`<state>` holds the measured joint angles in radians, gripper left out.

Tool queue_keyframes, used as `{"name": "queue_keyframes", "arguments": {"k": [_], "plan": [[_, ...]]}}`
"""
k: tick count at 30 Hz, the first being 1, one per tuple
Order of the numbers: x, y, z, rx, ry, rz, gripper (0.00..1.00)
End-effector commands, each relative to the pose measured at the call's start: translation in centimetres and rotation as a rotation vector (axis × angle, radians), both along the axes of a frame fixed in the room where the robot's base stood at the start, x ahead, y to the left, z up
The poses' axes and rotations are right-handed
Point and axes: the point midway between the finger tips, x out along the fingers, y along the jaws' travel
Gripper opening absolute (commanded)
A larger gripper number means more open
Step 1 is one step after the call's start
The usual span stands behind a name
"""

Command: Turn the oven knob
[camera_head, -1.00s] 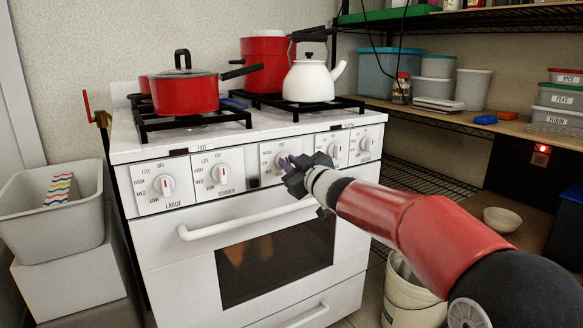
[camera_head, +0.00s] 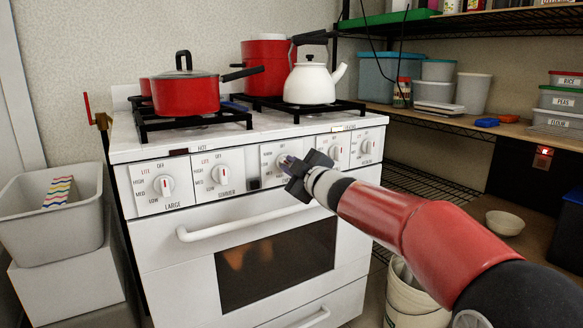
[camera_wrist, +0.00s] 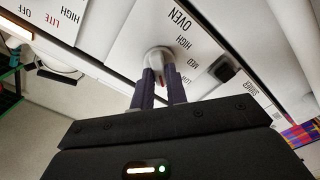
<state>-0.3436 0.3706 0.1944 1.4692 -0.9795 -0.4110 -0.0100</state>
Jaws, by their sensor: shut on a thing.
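The white stove has a front panel (camera_head: 204,198) with a row of knobs. The oven knob (camera_wrist: 157,54) is a round white knob in the wrist view, beside the printed word OVEN and a heat scale. My gripper (camera_wrist: 160,75) has its two dark fingers closed around the knob's grip bar. In the head view my gripper (camera_head: 285,162) meets the middle panel from the right and largely hides this knob. The exact knob setting cannot be read.
The oven door handle (camera_head: 246,222) runs just below my gripper. A red pot (camera_head: 186,94) and a white kettle (camera_head: 310,84) stand on the burners. A white bucket (camera_head: 415,303) is on the floor below my arm. Shelves stand at the right.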

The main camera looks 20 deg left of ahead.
Motion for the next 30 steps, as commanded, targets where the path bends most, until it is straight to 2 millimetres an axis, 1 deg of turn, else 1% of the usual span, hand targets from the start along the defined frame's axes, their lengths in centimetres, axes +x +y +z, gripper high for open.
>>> {"name": "queue_keyframes", "arguments": {"k": [7,8,12,19,22,26,30], "plan": [[0.0,0.0,-0.1,0.0,0.001,0.001,0.0],[0.0,0.0,-0.1,0.0,0.001,0.001,0.18],[0.0,0.0,-0.1,0.001,0.002,0.001,0.36],[0.0,0.0,0.0,0.001,0.002,0.001,0.36],[-0.2,-0.3,0.0,0.001,0.001,0.0,0.36],[-1.3,-1.6,0.0,0.0,0.0,-0.001,0.36],[-2.9,-3.5,0.0,0.0,0.0,-0.002,0.36]]}}
